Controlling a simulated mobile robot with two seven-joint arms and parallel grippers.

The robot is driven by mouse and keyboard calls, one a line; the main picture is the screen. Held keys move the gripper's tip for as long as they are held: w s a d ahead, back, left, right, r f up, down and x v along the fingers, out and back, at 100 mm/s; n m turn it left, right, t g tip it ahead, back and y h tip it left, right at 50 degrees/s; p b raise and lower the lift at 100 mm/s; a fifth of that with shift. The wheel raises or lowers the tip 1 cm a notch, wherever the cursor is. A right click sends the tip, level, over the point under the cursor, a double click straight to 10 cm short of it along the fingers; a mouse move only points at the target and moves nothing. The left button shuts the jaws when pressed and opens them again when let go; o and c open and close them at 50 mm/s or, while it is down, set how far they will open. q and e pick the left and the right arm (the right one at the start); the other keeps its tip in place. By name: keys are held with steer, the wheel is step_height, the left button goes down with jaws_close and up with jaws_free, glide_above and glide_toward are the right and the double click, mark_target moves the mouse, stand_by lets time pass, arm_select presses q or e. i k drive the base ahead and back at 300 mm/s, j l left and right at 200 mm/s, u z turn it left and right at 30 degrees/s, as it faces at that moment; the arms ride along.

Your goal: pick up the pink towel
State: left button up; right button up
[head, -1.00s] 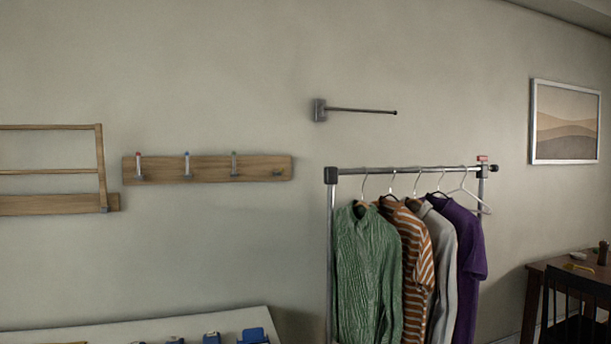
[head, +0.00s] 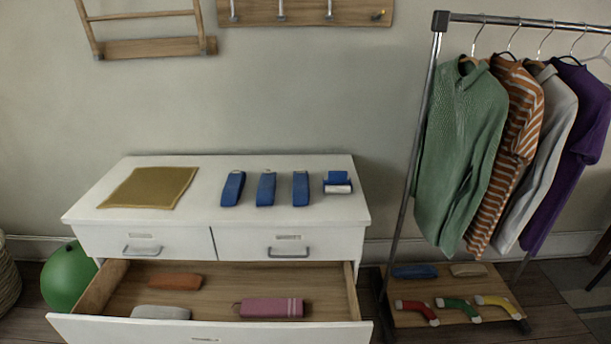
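The pink towel (head: 271,308) is a folded pink bundle with pale stripes near its right end. It lies in the right part of the open lower drawer (head: 230,285) of a white dresser (head: 335,174). An orange-brown folded cloth (head: 176,281) and a grey one (head: 160,312) lie to its left in the same drawer. Neither of my grippers is in view.
Several blue items (head: 266,189) and a mustard cloth (head: 150,187) lie on the dresser top. A clothes rack (head: 424,110) with a low wooden shelf (head: 455,314) stands close on the right. A green ball (head: 68,276) sits on the floor at left.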

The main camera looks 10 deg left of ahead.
mark_target(263, 307)
steer(key=i+j+z, duration=0.15)
steer(key=j, duration=0.35)
steer(key=i+j+z, duration=0.2)
steer(key=j, duration=0.3)
steer(key=j+z, duration=0.15)
steer(key=j, duration=0.4)
steer(key=i+j+z, duration=0.15)
steer(key=j, duration=0.4)
steer(key=k+l, duration=0.05)
